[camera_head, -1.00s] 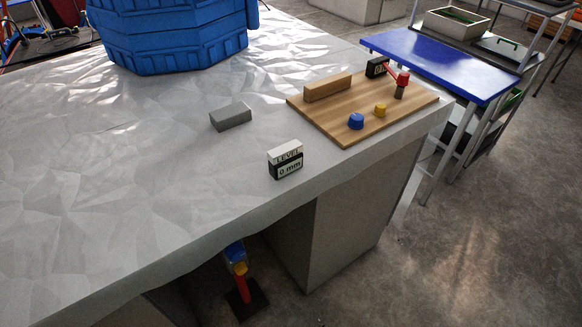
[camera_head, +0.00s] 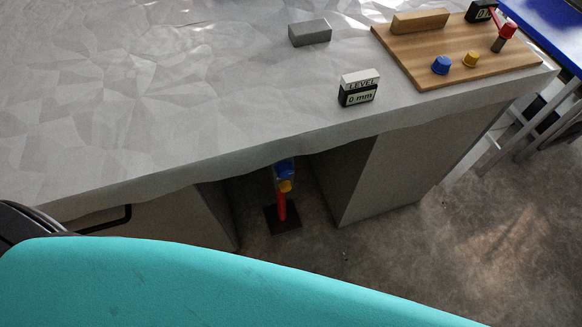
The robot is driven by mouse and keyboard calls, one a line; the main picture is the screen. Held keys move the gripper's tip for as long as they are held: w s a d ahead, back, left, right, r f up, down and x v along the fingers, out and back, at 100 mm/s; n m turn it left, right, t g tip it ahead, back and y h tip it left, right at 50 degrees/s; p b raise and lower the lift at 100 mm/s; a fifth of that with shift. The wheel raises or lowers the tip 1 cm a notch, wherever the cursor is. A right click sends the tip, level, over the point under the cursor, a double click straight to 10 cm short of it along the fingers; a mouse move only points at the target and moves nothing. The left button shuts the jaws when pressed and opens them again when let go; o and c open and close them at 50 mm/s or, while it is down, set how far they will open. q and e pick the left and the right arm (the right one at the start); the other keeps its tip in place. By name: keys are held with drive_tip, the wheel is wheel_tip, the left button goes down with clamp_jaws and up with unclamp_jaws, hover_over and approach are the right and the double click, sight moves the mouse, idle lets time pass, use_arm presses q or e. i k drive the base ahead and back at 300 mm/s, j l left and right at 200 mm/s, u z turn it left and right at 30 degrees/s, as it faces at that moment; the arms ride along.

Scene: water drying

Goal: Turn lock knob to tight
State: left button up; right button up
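A wooden board (camera_head: 460,62) lies on the grey table. I cannot tell which part is the lock knob, or how tight any knob is. Under the table, a small device (camera_head: 283,190) with blue and yellow parts and a red handle stands on a dark base plate. A block display (camera_head: 358,88) reads "LEVEL" and "0 mm". Neither of my grippers is in view.
A grey block (camera_head: 310,33) sits left of the board, and a wooden bar (camera_head: 420,21) lies along the board's back. A large teal rounded surface (camera_head: 200,285) fills the foreground. Cabinets stand below the table (camera_head: 150,110). A blue-topped table (camera_head: 550,28) is at the right.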

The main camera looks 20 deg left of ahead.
sight(285, 187)
drive_tip(key=k+j+u, duration=0.3)
drive_tip(key=j, duration=0.3)
drive_tip(key=k+j+u, duration=0.2)
drive_tip(key=k+j, duration=0.1)
drive_tip(key=j, duration=0.05)
